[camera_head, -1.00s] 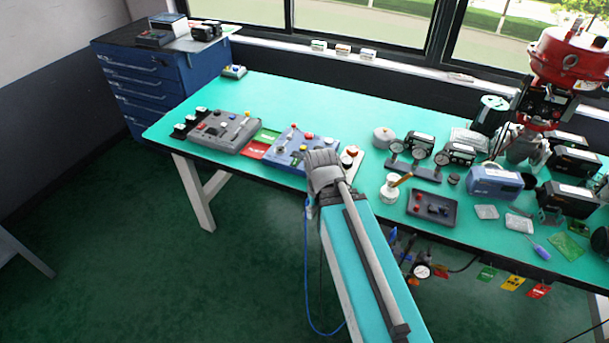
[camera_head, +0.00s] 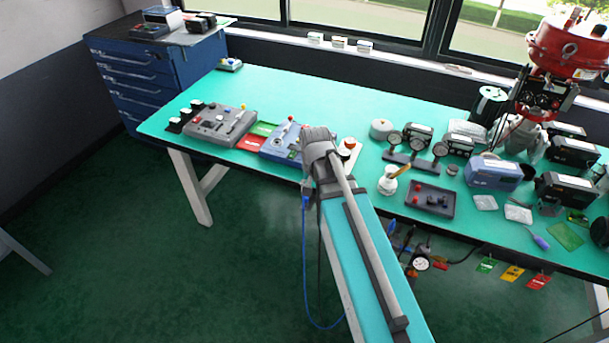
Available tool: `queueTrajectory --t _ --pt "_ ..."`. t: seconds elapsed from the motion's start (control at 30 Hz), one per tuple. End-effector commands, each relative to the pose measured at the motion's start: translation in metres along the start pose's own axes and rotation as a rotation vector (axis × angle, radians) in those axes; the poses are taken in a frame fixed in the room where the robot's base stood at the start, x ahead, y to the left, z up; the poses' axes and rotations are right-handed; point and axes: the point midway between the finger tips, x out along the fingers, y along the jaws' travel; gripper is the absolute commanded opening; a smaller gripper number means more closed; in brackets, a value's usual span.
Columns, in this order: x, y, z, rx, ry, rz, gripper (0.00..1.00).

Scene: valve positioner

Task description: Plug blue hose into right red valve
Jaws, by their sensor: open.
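My gripper (camera_head: 309,189) hangs at the end of my grey arm by the table's front edge, mostly hidden behind the wrist; it is open. The blue hose (camera_head: 305,265) has its thicker blue upper end just below the gripper, with no visible grip on it. The hose loops down in front of the table toward the floor. A large red valve actuator (camera_head: 568,50) stands at the far right, well away from the gripper. A small red part (camera_head: 350,143) shows on a pale block just right of my wrist. I cannot tell which red part has the hose port.
The teal table (camera_head: 290,88) has a clear back-left area. A blue panel (camera_head: 277,147) and grey panel (camera_head: 222,127) lie left of my arm. Gauges, a dark tray (camera_head: 430,201) and several boxes crowd the right. A blue drawer cabinet (camera_head: 140,75) stands at the back left.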

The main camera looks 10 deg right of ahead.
Motion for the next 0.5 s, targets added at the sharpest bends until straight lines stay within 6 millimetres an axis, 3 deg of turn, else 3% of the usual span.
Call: queueTrajectory --t 0.03,0.2,0.5 --pt "0.006 -0.007 -0.017 0.064 0.0 0.0 0.69" --pt "0.015 -0.022 -0.051 0.303 0.0 0.0 0.69" --pt "0.023 -0.038 -0.084 0.573 0.0 -0.001 0.69"
